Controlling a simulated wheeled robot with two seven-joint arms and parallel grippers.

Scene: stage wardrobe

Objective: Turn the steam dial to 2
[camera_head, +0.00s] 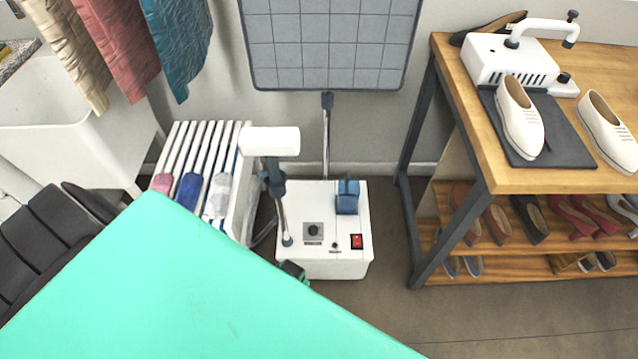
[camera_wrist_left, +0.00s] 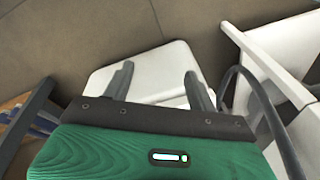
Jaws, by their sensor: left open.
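The steam dial (camera_head: 313,231) is a small dark knob on a grey plate on top of the white steamer base (camera_head: 325,268). Its markings and setting are too small to read. A red switch (camera_head: 356,241) is to its right. A dark tip of my left gripper (camera_head: 292,269) shows in the head view by the base's front left corner; the rest is hidden. In the left wrist view, the open, empty fingers of my left gripper (camera_wrist_left: 158,84) point toward the white base (camera_wrist_left: 150,62). The dial is not visible there. My right gripper is not in view.
An upright pole with a white head (camera_head: 270,141) rises beside the dial. A blue part (camera_head: 347,197) stands behind the switch. A slatted rack (camera_head: 240,200) is at left, a wooden shoe bench (camera_head: 480,150) at right. A large teal surface hides the lower left.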

